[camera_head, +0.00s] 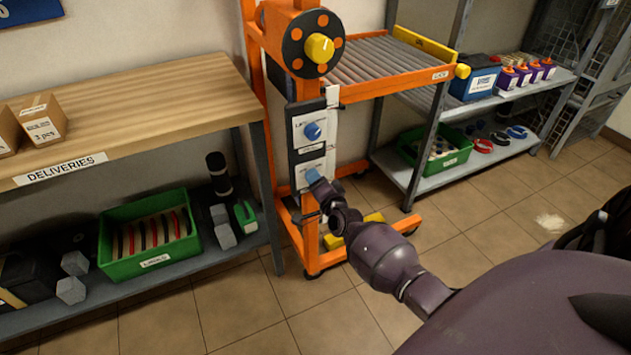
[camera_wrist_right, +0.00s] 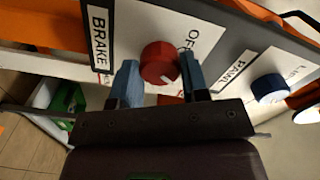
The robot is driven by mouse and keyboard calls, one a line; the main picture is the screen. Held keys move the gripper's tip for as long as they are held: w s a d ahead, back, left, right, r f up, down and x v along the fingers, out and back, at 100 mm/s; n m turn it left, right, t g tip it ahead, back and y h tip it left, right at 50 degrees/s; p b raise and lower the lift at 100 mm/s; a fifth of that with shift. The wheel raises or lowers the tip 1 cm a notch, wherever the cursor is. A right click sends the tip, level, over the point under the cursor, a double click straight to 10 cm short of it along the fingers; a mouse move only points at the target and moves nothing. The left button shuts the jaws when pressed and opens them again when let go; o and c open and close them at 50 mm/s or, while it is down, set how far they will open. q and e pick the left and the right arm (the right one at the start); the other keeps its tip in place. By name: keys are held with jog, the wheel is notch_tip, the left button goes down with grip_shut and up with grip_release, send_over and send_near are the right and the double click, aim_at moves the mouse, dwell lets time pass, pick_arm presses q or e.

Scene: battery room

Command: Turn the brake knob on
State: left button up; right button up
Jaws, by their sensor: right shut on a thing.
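The red brake knob (camera_wrist_right: 159,62) sits on a white plate beside a black BRAKE label (camera_wrist_right: 99,38). An OFF mark (camera_wrist_right: 187,37) is printed next to it. A pale pointer line shows on the knob's face. My right gripper (camera_wrist_right: 160,82) has its two blue fingers on either side of the knob and is shut on it. In the head view my right gripper (camera_head: 313,178) is at the lower plate of the orange lift's panel, and the knob is hidden there. My left gripper is not in view.
A blue knob (camera_head: 312,131) sits just above on the same panel, also in the right wrist view (camera_wrist_right: 270,88). The orange lift (camera_head: 298,232) carries a roller deck (camera_head: 372,60). A wooden deliveries bench (camera_head: 130,105) stands left, a grey shelf (camera_head: 450,165) right. Open floor lies in front.

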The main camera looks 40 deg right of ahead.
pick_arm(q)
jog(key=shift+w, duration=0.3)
pick_arm(e)
jog(key=m, duration=0.2)
jog(key=shift+f+m, duration=0.1)
jog(key=shift+m, duration=0.2)
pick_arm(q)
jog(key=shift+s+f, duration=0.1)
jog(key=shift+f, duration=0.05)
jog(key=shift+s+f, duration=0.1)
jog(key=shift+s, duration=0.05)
pick_arm(e)
jog(key=o, duration=0.9)
jog(key=shift+s, duration=0.1)
